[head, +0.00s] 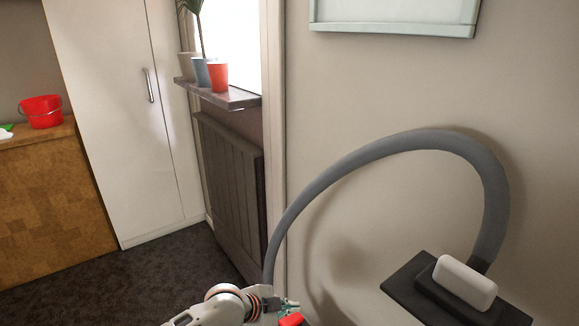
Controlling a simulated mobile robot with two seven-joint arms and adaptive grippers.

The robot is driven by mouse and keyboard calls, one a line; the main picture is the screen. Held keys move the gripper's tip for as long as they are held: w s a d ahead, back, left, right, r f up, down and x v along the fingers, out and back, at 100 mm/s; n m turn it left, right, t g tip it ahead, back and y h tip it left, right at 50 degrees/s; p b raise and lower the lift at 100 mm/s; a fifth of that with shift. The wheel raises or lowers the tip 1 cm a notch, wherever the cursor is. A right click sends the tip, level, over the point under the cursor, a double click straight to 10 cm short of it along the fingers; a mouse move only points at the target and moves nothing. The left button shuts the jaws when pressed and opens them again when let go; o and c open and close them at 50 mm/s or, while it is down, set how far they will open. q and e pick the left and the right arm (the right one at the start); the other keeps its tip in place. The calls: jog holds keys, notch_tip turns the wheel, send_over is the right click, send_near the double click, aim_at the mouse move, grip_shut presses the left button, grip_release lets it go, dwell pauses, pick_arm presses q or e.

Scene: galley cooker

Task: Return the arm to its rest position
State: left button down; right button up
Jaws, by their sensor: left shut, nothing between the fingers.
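My left arm (225,302) comes in at the bottom edge of the head view, left of centre. Its gripper (288,307) is at the bottom middle, small and partly cut off by the frame edge. It is shut and holds nothing. A small red piece (291,320) shows right at the fingers; I cannot tell what it is. My right gripper is not in view.
A grey hose (400,145) arches close to my left gripper, from a white block (465,281) on a dark shelf (405,281). A radiator (231,190) stands under the potted-plant sill (225,95). A red bucket (41,112) sits on a wooden cabinet (50,200). Carpet (120,290) is clear.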

pick_arm(q)
jog(key=s+a+n+t+p, duration=0.2)
jog(key=s+n+t+p, duration=0.3)
jog(key=s, duration=0.8)
jog(key=s+a+n+y+p, duration=0.3)
jog(key=s+a+n, duration=0.5)
jog(key=s+a, duration=1)
jog(key=shift+s+a+n+g+y+p, duration=0.35)
jog(key=shift+s+y, duration=0.45)
jog(key=shift+s, duration=0.3)
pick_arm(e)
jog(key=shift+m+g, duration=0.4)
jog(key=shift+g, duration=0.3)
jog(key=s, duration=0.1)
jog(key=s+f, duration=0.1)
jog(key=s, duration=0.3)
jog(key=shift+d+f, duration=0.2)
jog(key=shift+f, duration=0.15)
pick_arm(q)
jog(key=shift+r, duration=0.1)
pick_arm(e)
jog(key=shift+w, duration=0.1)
